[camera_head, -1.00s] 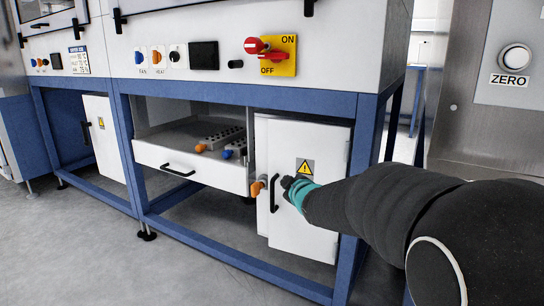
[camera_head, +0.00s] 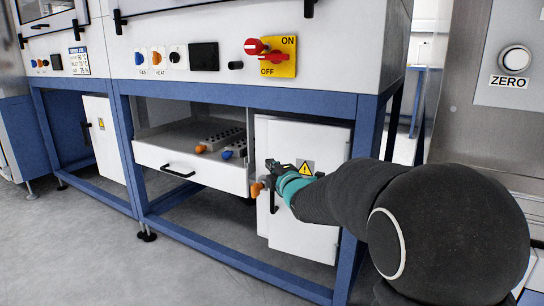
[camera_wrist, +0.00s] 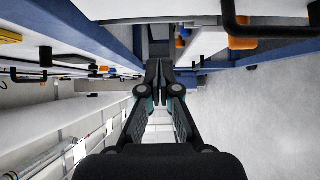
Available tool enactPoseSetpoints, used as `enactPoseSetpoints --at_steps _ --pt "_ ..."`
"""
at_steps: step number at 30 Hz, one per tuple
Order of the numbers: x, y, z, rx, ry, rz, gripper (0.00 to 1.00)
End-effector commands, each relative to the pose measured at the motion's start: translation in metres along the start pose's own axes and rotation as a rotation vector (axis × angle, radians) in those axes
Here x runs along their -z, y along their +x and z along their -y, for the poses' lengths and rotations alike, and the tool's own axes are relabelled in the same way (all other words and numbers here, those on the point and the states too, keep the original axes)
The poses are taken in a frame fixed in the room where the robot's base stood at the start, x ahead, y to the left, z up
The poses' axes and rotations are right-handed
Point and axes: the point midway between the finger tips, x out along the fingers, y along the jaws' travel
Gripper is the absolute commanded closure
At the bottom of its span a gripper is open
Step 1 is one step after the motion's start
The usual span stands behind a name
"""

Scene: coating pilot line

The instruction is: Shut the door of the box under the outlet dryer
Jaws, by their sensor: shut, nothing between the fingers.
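A white box (camera_head: 315,222) with a yellow warning label stands under the dryer, inside the blue frame. Its door has a black handle (camera_head: 274,202), partly hidden by my gripper. I cannot tell from this angle whether the door is fully flush with the box. My gripper (camera_head: 271,164) is shut and empty, in front of the door's left part, just above the handle. In the wrist view my gripper (camera_wrist: 158,72) has its fingers together, pointing away from the camera, with nothing between them.
A white drawer (camera_head: 190,172) with a black handle stands pulled out left of the box, holding grey blocks. An orange connector (camera_head: 257,189) sits beside the door's left edge. A red switch (camera_head: 265,56) is above. Another white box (camera_head: 103,145) stands further left. The grey floor in front is clear.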

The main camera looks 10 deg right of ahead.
Motion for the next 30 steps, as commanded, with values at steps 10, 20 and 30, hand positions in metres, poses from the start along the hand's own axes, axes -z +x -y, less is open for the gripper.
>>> enactPoseSetpoints --at_steps 10,20,30 --pt "-0.012 0.058 0.0 0.002 0.0 0.003 1.0" --pt "-0.028 0.074 0.0 0.001 0.001 0.001 1.0" --pt "-0.03 0.075 0.0 0.001 0.001 0.002 1.0"
